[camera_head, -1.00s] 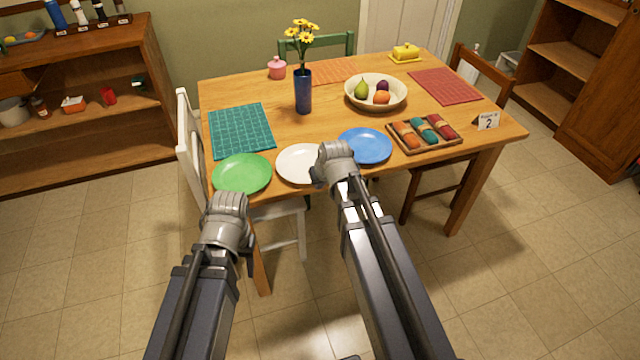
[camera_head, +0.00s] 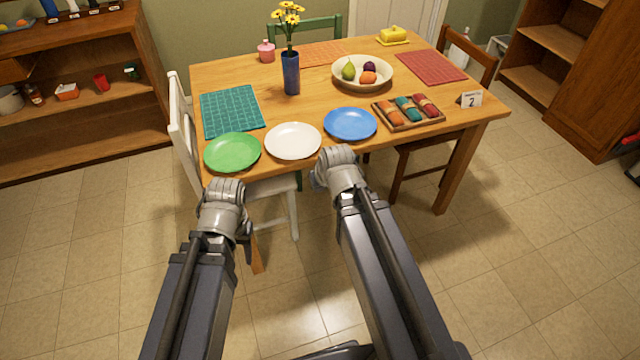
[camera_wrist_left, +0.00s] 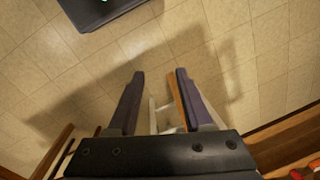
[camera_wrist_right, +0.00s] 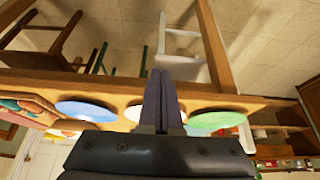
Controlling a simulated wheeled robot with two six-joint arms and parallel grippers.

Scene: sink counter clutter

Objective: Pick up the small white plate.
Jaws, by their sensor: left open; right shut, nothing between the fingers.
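The small white plate (camera_head: 293,141) lies flat near the front edge of the table, between a green plate (camera_head: 232,152) and a blue plate (camera_head: 350,124). In the right wrist view the white plate (camera_wrist_right: 133,113) is partly hidden behind my right fingers. My right gripper (camera_wrist_right: 161,85) is shut and empty; in the head view its arm end is in front of the table edge, right of the white plate. My left gripper (camera_wrist_left: 158,88) is open and empty, with floor behind its fingers. In the head view its arm end is below the green plate.
The wooden table (camera_head: 240,80) also holds a blue vase (camera_head: 291,73), a fruit bowl (camera_head: 345,85), a yarn tray (camera_head: 437,121) and a teal mat (camera_head: 231,111). A white chair (camera_head: 187,130) stands at the table's left. The floor (camera_head: 520,270) at right is clear.

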